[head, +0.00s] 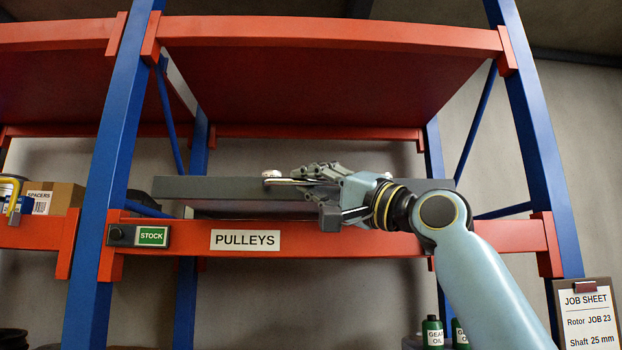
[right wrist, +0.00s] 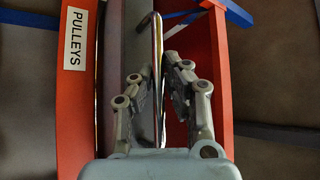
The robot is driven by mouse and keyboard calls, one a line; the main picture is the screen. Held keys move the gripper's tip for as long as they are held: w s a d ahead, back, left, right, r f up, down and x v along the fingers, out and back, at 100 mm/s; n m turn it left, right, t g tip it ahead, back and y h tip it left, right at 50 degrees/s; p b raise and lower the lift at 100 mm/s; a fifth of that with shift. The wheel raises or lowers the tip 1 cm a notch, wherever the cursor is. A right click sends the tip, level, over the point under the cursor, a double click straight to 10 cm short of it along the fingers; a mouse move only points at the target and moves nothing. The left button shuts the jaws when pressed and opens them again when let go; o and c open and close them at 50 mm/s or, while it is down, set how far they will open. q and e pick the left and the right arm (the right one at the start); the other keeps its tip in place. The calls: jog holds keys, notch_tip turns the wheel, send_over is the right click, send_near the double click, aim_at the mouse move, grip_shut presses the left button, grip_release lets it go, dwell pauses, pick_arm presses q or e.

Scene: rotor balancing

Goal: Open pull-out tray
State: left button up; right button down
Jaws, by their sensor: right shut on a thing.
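The pull-out tray (head: 205,187) is a wide grey box front on the red shelf, above the PULLEYS label (head: 245,240). It also shows as a grey strip in the right wrist view (right wrist: 136,40). A metal bar handle (right wrist: 157,40) runs along its front; its left end (head: 274,174) shows in the head view. My right gripper (head: 318,183) is at the tray front, shut on the handle, with one finger on either side of the bar in the right wrist view (right wrist: 155,75). The gripper and arm hide part of the tray front. My left gripper is not in view.
Blue uprights (head: 108,170) and (head: 540,150) flank the bay, with a red upper shelf beam (head: 330,32) above. A STOCK sign (head: 152,236) sits on the lower beam. A job sheet clipboard (head: 587,315) is at lower right; green oil bottles (head: 432,332) stand below.

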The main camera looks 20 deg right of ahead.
jog(key=shift+w+f, duration=0.2)
jog(key=shift+f, duration=0.05)
jog(key=c, duration=1.7)
grip_release()
jog(key=o, duration=0.3)
jog(key=shift+w+d, duration=0.1)
jog(key=shift+r, duration=0.1)
jog(key=shift+v, duration=6.05)
